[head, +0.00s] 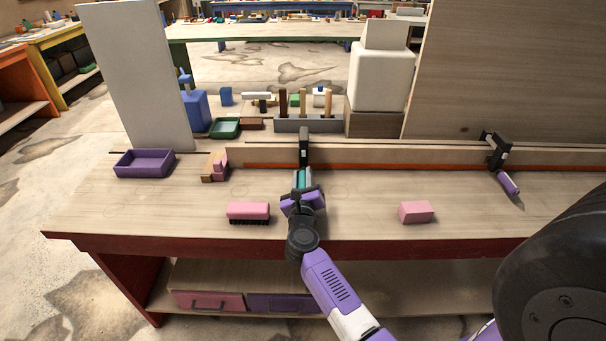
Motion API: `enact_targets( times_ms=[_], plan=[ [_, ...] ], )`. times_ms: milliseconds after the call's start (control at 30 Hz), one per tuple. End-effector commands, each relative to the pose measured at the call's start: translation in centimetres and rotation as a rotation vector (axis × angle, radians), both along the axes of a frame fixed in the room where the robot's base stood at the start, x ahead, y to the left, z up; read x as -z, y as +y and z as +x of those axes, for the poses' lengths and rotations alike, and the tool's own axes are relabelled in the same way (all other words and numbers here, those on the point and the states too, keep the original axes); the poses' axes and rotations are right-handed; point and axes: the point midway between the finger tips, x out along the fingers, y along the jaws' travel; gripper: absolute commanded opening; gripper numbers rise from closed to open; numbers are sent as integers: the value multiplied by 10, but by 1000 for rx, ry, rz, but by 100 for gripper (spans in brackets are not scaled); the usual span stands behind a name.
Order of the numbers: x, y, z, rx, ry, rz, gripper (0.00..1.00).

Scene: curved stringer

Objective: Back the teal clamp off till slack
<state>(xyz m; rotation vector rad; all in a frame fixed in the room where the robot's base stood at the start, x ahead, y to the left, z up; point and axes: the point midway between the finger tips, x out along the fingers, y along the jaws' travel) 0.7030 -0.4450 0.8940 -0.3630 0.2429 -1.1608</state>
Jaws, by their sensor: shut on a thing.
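The teal clamp shows as a teal handle (303,178) below a black clamp head (304,148). The head sits over the long wooden strip (400,157) on the bench. My gripper (302,190) is shut on the teal handle from the front and hides its near part. Whether the clamp is tight or slack cannot be told from this view. A second clamp with a purple handle (509,183) sits on the strip farther right, apart from my gripper.
A pink brush (248,211) lies left of my gripper and a pink block (416,212) lies right, on the wooden bench (350,222). A purple tray (144,163) and a small pink-and-wood piece (216,167) are at the left. A rack (308,125) stands behind the strip.

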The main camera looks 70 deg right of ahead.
Motion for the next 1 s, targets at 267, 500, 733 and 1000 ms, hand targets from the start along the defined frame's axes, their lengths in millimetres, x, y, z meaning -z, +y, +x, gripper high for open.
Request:
enact_targets(
  times_ms=[267,500,733,1000],
  plan=[
    [1,0,0,0,9,-3,0],
    [1,0,0,0,8,-2,46],
    [0,0,0,0,6,-3,48],
    [1,16,-5,-3,7,-2,48]
  ],
)
